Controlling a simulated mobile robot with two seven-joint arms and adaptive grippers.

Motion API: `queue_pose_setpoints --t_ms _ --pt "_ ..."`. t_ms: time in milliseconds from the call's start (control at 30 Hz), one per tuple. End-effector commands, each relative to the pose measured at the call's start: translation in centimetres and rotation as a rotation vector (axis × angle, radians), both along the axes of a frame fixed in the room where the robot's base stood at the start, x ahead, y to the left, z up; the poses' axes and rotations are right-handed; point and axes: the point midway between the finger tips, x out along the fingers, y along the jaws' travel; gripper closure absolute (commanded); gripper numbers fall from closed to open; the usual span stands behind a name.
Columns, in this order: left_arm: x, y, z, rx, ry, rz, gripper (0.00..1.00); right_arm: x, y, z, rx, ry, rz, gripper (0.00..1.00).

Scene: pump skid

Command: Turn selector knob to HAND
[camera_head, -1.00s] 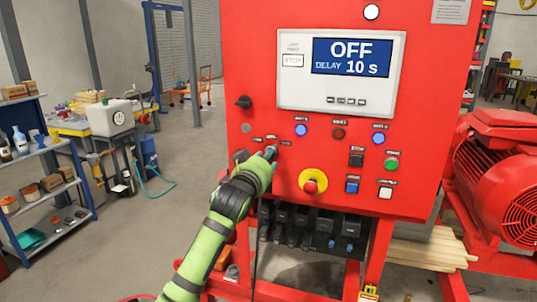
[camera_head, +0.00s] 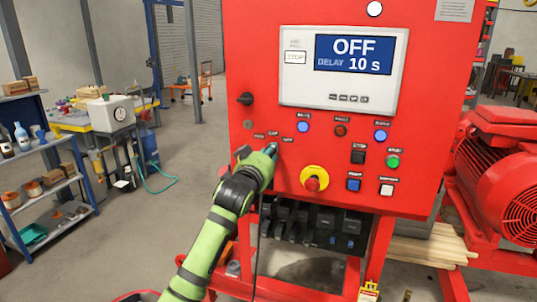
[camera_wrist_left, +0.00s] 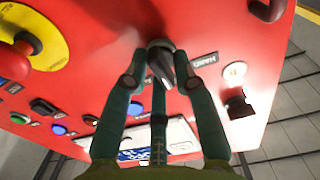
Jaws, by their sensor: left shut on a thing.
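The selector knob (camera_wrist_left: 161,66) is black with a metal collar on the red panel in the left wrist view. Its pointer end faces mostly down the picture, towards the display, and the HAND label (camera_wrist_left: 204,60) lies to its right. My left gripper (camera_wrist_left: 160,80) is shut on the knob, with its dark fingers around it. The display (camera_head: 354,54) reads OFF and DELAY 10 s. My right gripper is not in view.
A red stop mushroom button on a yellow disc (camera_head: 323,172) sits to the right of the gripper. A black handle (camera_head: 244,99) sticks out at upper left. Several lamps and buttons, including a green one (camera_head: 392,162), are farther right. A red motor (camera_head: 500,185) stands right of the panel.

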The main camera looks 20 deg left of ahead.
Motion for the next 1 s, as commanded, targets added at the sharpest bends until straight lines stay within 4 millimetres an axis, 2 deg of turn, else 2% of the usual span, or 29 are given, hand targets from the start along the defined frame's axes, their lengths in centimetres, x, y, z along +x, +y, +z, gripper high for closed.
queue_pose_setpoints --t_ms 700,1000 --pt "0.0 -0.2 0.5 -0.583 0.017 -0.005 1.0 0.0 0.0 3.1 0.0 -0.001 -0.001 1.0" --pt "0.0 -0.1 0.5 -0.759 0.021 -0.006 1.0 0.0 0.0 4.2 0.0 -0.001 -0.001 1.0"
